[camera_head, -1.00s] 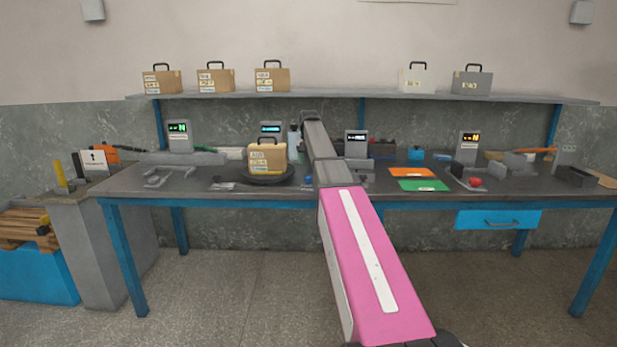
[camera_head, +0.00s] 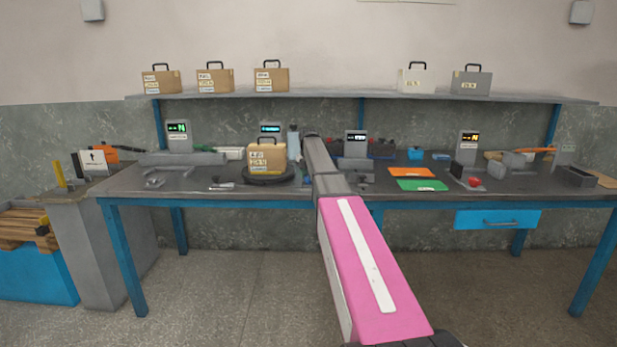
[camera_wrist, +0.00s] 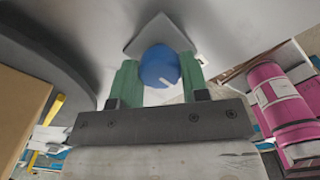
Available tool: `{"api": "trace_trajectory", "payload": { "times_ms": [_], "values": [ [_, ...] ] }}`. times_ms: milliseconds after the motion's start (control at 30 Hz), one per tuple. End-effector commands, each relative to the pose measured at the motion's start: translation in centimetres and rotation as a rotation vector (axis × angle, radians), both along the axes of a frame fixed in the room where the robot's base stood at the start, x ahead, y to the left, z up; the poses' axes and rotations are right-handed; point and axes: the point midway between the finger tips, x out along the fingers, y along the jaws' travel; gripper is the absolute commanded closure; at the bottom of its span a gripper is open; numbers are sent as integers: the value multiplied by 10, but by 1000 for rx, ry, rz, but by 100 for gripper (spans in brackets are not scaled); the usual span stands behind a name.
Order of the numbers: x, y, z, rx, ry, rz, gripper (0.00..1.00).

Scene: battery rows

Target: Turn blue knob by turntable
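The blue knob (camera_wrist: 160,66) with a white mark shows in the wrist view, in front of a grey diamond-shaped plate (camera_wrist: 160,32). My gripper (camera_wrist: 161,72) has its two green fingers apart, one on each side of the knob. Whether the fingers touch the knob I cannot tell. The dark round turntable (camera_wrist: 60,62) is at the left of the wrist view. In the head view the turntable (camera_head: 268,180) stands on the bench left of my arm and carries a tan case (camera_head: 267,157). My gripper and the knob are not visible in the head view.
A bottle (camera_head: 294,143) and a small display (camera_head: 270,129) stand near the turntable. Another display (camera_head: 356,143) stands right of my arm. Orange (camera_head: 412,172) and green (camera_head: 418,185) mats lie farther right. A shelf (camera_head: 345,97) with cases runs above the bench.

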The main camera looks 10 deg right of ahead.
Motion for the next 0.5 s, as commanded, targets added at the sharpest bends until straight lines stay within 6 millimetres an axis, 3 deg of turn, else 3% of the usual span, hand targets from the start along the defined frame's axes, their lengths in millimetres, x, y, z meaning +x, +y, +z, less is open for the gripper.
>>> {"api": "trace_trajectory", "payload": {
  "times_ms": [500],
  "values": [
    [0,0,0,0,0,-106,82]
  ]
}}
